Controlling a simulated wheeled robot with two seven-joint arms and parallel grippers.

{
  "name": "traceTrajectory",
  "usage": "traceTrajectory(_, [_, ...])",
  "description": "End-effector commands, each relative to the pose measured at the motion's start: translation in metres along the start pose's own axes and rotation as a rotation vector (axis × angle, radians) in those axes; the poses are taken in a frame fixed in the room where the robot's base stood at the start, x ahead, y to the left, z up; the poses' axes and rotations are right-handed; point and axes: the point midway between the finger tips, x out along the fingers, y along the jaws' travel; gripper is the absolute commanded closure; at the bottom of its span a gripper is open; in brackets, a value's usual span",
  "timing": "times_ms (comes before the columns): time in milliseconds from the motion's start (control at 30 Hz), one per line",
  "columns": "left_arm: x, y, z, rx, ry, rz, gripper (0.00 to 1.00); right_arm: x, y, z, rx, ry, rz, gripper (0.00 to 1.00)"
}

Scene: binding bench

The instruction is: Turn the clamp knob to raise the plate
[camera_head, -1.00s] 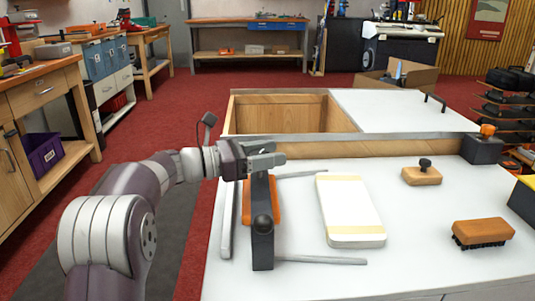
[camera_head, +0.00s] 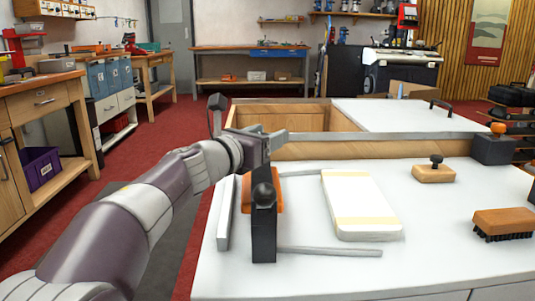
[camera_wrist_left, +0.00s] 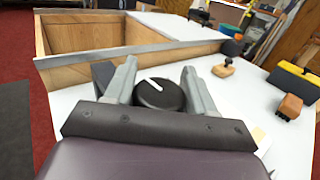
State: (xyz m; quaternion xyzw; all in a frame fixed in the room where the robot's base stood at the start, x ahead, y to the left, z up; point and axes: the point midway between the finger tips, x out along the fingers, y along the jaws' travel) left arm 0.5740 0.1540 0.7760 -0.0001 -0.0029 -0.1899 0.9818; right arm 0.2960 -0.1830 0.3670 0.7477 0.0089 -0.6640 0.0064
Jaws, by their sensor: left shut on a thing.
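The clamp stands at the left of the white bench, with a black upright (camera_head: 264,235), a black ball (camera_head: 263,194) at its top and an orange-brown part (camera_head: 277,192) behind. My left gripper (camera_head: 272,143) is above the far end of the clamp. In the left wrist view a round black clamp knob (camera_wrist_left: 160,97) with a white mark sits between the two fingers, which are shut on it. In the head view my gripper hides the knob. I cannot make out the clamp's plate clearly. My right gripper is in no view.
A white block with cream bands (camera_head: 360,203) lies right of the clamp. A metal rod (camera_head: 330,252) runs toward it. Further right are a wooden block with a black knob (camera_head: 433,172), a brush (camera_head: 504,222) and a dark box (camera_head: 492,150). An open wooden bin (camera_head: 285,117) is behind.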

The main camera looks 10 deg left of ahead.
Motion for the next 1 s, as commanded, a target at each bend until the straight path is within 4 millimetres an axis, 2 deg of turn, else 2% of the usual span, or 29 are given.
traceTrajectory(33, [0.001, -0.002, -0.011, -0.002, 0.01, 0.028, 0.76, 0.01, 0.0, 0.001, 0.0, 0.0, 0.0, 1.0])
traceTrajectory(333, [0.002, 0.002, -0.01, -0.002, 0.013, 0.195, 0.76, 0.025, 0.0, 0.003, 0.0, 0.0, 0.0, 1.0])
traceTrajectory(600, [0.002, 0.005, -0.01, -0.002, 0.018, 0.261, 0.76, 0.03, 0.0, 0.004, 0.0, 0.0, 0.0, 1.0])
traceTrajectory(1000, [0.002, 0.005, -0.011, -0.003, 0.02, 0.271, 0.76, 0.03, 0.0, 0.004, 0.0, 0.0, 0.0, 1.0])
